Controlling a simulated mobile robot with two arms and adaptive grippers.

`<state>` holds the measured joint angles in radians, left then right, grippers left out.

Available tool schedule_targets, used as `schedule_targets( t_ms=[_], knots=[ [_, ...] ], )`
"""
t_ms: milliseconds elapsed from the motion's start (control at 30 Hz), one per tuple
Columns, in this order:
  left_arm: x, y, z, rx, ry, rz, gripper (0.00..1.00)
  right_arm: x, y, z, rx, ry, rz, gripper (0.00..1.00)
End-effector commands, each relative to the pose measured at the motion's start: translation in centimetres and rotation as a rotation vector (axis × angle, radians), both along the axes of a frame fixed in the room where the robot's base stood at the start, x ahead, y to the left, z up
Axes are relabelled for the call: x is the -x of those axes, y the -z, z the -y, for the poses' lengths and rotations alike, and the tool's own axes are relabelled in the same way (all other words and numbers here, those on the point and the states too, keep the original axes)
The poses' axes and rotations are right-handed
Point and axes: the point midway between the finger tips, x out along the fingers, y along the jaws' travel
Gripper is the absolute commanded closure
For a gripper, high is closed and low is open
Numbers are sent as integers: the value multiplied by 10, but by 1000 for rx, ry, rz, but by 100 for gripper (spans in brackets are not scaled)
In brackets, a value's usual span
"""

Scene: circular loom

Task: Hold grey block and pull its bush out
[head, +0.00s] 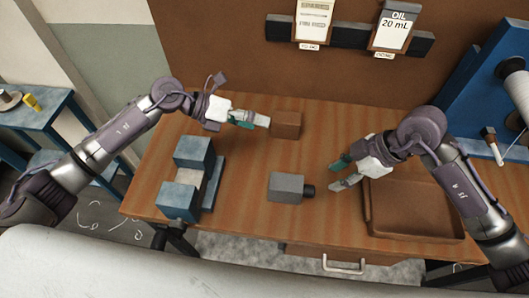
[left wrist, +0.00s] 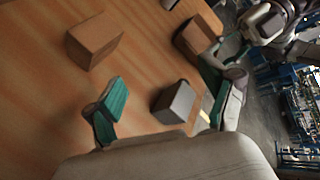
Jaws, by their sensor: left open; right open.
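The grey block (head: 286,187) lies on the wooden table near its front middle. Its dark bush (head: 308,191) sticks out of the block's right side. My left gripper (head: 264,122) is open and empty, behind the grey block and close to the left side of a brown block (head: 287,124).
A blue fixture (head: 180,200) with raised blocks stands at the table's left. A brown tray (head: 372,226) lies at the front right, under my right arm. A blue stand with a spool (head: 517,92) is at the far right. The table around the grey block is clear.

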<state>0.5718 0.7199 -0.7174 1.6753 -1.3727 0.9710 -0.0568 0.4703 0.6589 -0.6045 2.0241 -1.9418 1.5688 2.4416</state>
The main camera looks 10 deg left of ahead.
Motion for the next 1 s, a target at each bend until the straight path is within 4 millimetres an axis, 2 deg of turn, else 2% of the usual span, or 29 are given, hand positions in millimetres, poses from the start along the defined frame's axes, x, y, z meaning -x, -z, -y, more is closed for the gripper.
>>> schedule_targets(
  t_ms=[33,100,200,300,467,633,1000],
  knots=[
    [23,-7,22,-85,159,97,17,0,0,0,0,0,0,58],
    [51,-8,40,-229,372,237,17,0,0,0,0,0,0,58],
    [78,-7,46,-413,608,401,17,0,0,0,0,0,0,58],
    [90,-9,45,-556,765,521,17,0,0,0,0,0,0,58],
    [97,-11,40,-683,884,616,17,0,0,0,0,0,0,58],
    [98,0,43,-705,906,628,17,0,0,0,0,0,0,58],
    [99,65,70,-701,903,623,17,0,0,0,0,0,0,58]
  ],
)
